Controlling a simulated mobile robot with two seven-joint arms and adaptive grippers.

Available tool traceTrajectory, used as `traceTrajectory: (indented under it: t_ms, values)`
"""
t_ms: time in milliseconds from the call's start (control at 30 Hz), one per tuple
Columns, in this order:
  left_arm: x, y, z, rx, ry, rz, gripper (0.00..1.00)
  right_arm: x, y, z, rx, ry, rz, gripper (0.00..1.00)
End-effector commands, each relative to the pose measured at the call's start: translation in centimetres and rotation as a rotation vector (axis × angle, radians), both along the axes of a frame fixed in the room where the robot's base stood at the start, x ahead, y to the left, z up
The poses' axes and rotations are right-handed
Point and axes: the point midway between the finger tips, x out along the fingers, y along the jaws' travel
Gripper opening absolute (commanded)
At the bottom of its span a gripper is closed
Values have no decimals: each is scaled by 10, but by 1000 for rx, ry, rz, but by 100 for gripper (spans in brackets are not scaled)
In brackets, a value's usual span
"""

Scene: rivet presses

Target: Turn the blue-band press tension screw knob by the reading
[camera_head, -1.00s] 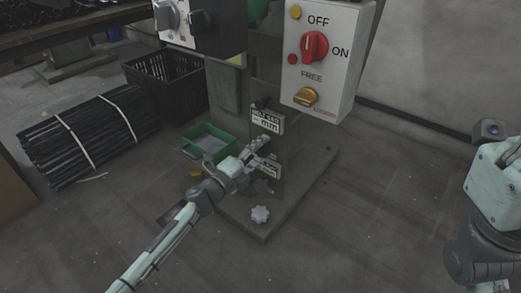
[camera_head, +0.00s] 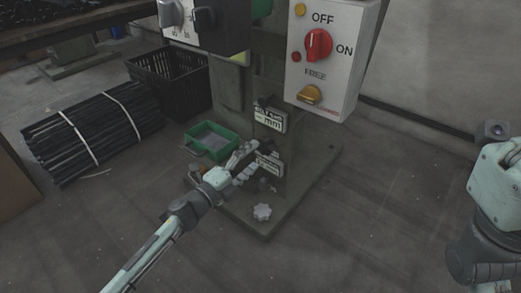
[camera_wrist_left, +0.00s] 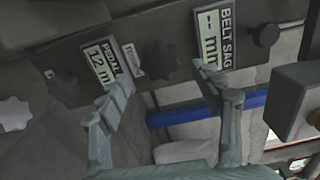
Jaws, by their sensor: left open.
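The press column carries a belt sag display (camera_head: 270,120) with dashes above "mm", and a pedal display that shows "12 m" in the left wrist view (camera_wrist_left: 103,66). A dark lobed knob (camera_wrist_left: 160,62) sits between these displays beside a small label that appears to read "TENSION". A blue band (camera_wrist_left: 210,112) shows below it in that view. My left gripper (camera_head: 246,160) is open and empty in front of the column. In the left wrist view its fingertips (camera_wrist_left: 166,80) lie either side of the knob, apparently short of it. My right gripper is out of view.
A white star knob (camera_head: 262,212) and another dark knob (camera_wrist_left: 62,88) are nearby. A black round knob (camera_wrist_left: 265,35) is beside the belt sag display. A control box (camera_head: 330,60) overhangs at right. A green tray (camera_head: 212,140) stands left. The right floor is open.

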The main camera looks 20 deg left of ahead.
Motion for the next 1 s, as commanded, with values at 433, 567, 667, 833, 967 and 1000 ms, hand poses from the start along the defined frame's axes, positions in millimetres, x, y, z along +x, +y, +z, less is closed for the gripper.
traceTrajectory:
  t_ms: [433, 567, 667, 833, 967, 1000]
  values:
    - [-58, 21, 0, 1, 1, 1, 66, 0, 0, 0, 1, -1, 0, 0]
    - [-60, 22, 0, 1, 0, 1, 66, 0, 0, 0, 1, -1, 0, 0]
    - [-59, 22, 0, 1, 0, 0, 66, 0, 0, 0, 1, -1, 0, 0]
    - [-59, 22, 0, 1, 0, 0, 66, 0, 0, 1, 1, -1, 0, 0]
    - [-59, 22, 2, -4, 2, 5, 66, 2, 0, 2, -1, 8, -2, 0]
    - [-59, 24, 5, -13, 8, 15, 66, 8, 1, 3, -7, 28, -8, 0]
